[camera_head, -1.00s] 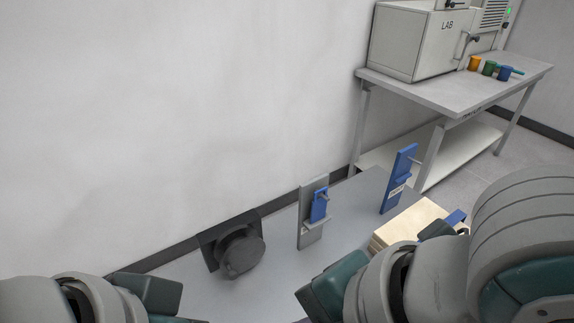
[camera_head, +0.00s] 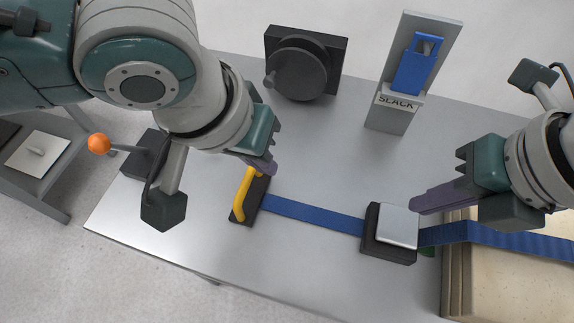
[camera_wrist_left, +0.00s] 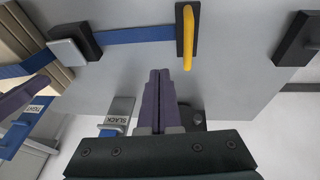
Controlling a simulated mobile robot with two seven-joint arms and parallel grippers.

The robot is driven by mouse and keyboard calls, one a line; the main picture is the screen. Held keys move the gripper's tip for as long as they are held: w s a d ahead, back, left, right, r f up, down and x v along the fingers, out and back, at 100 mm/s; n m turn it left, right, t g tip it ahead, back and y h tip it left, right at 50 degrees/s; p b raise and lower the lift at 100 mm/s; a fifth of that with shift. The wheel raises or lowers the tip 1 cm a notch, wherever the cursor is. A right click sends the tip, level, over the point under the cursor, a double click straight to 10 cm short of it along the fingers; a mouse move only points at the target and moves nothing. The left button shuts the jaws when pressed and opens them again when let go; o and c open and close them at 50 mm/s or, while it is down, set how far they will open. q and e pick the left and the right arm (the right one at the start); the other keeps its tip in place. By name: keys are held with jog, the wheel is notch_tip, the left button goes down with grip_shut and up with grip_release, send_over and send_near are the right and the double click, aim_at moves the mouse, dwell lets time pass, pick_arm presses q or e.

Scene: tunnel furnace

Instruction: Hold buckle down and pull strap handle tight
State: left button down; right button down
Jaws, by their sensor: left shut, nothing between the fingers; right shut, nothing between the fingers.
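The yellow strap handle (camera_head: 242,196) stands on a dark base at the left end of the blue strap (camera_head: 315,213). The strap runs right to the buckle (camera_head: 397,226), a pale plate on a dark block. My left gripper (camera_head: 268,166) is shut and empty, by the handle's far end. In the left wrist view its fingers (camera_wrist_left: 158,74) appear apart from the handle (camera_wrist_left: 187,38). My right gripper (camera_head: 416,203) is shut and empty, its tips close to the buckle's right side; I cannot tell whether they touch. The buckle also shows in the left wrist view (camera_wrist_left: 68,51).
A blue slider on an upright plate marked SLACK (camera_head: 408,100) stands behind the strap. A dark round crank (camera_head: 300,68) stands at the back. An orange-knobbed lever (camera_head: 100,144) is at the left. Pale stacked boards (camera_head: 500,285) lie right. The table's front is clear.

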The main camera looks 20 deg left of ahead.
aim_at(402, 226)
pick_arm(q)
jog(key=shift+f, duration=0.1)
pick_arm(e)
jog(key=shift+f, duration=0.1)
